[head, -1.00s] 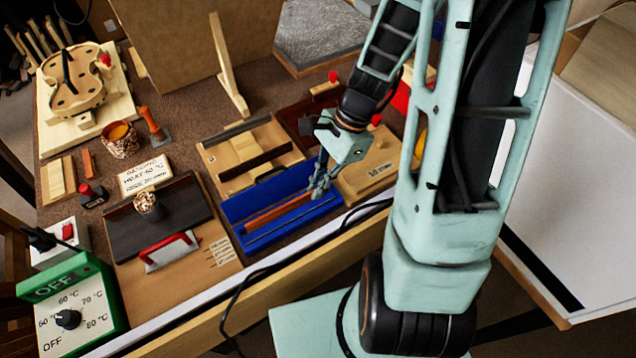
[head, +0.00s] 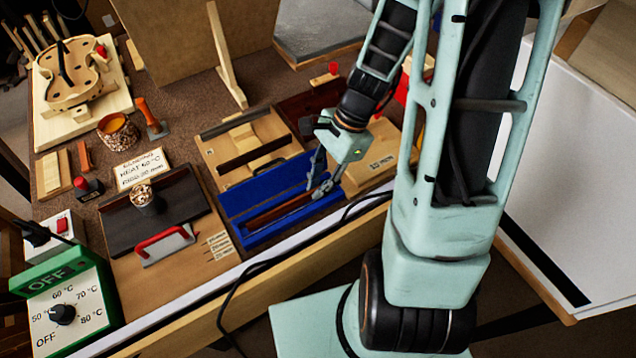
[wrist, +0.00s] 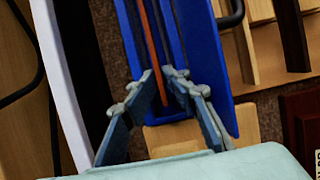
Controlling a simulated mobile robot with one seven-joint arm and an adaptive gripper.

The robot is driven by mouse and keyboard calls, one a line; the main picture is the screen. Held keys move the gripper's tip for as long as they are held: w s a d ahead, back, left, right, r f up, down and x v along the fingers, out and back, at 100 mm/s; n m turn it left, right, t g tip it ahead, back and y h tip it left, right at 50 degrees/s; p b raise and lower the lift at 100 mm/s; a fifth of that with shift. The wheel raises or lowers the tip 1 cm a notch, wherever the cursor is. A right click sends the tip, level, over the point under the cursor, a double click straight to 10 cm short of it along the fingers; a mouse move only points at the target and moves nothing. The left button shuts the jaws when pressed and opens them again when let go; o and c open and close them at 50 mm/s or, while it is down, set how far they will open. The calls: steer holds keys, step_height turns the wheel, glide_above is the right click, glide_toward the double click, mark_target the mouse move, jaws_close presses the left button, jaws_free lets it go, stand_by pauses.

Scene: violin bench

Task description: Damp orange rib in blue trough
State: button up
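The blue trough (head: 262,238) lies near the front edge of the bench. The thin orange-brown rib (head: 280,212) lies lengthwise inside its long channel. In the wrist view the rib (wrist: 152,45) shows as a narrow orange strip between the blue trough's walls (wrist: 128,40). My gripper (head: 318,178) is at the trough's right end, with its two fingers spread. In the wrist view the gripper's fingertips (wrist: 161,76) stand apart on either side of the rib's near end. Whether a finger touches the rib or a wall cannot be told.
A wooden block (head: 372,163) is close to the right of the gripper. A wooden fixture (head: 225,150) is behind the trough. A dark plate with a red-handled tool (head: 165,243) is to the left. A black cable (head: 300,254) runs along the front edge.

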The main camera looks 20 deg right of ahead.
steer(key=v, duration=1.2)
steer(key=shift+d, duration=0.15)
